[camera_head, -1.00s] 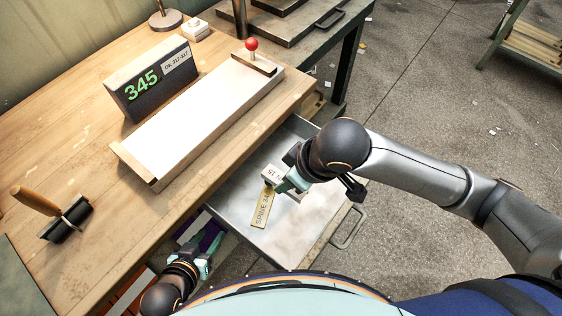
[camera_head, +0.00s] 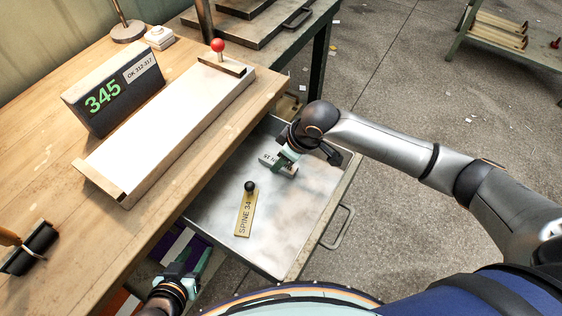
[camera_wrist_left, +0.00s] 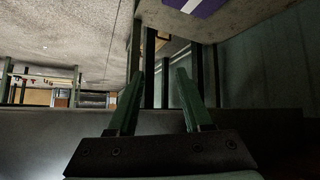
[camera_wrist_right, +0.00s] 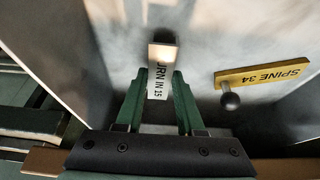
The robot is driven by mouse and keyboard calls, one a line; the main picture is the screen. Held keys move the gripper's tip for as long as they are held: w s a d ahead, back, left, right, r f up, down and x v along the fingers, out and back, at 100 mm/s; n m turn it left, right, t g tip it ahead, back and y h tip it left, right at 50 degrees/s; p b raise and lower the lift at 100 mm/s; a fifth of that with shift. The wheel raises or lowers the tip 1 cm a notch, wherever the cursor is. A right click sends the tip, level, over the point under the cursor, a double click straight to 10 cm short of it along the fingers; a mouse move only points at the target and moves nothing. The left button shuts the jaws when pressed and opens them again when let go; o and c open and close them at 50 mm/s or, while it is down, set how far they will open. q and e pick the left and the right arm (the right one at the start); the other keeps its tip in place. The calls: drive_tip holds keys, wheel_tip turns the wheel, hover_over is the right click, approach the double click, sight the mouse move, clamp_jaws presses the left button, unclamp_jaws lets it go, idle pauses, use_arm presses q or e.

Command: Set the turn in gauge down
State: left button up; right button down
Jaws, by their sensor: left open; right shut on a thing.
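The turn in gauge, a small pale block marked "TURN IN 15" (camera_wrist_right: 160,80), is between the fingers of my right gripper (camera_wrist_right: 157,88). In the head view the gauge (camera_head: 268,159) and my right gripper (camera_head: 284,163) are over the far part of the open metal drawer (camera_head: 215,200). I cannot tell whether the gauge touches the drawer floor. My left gripper (camera_head: 193,268) is open and empty, low beside the bench at the drawer's near left; its spread fingers show in the left wrist view (camera_wrist_left: 160,75).
A yellow "SPINE 34" plate (camera_head: 243,218) with a black knob lies in the drawer, apart from the gauge. The drawer floor around it is clear. On the bench stand a white-topped board (camera_head: 165,125) and a display (camera_head: 105,95) reading 345.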

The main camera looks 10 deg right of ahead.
use_arm(q)
drive_tip(key=shift+s+a+f, duration=0.1)
drive_tip(key=shift+s+f, duration=0.15)
drive_tip(key=shift+s, duration=0.05)
use_arm(e)
drive_tip(key=shift+f, duration=0.3)
drive_tip(key=c, duration=0.5)
unclamp_jaws()
drive_tip(key=shift+f, duration=0.1)
use_arm(q)
drive_tip(key=shift+w+r+p, duration=0.25)
drive_tip(key=shift+r+p, duration=0.95)
drive_tip(key=shift+p, duration=0.4)
use_arm(e)
drive_tip(key=shift+v, duration=6.15)
drive_tip(key=shift+a, duration=0.1)
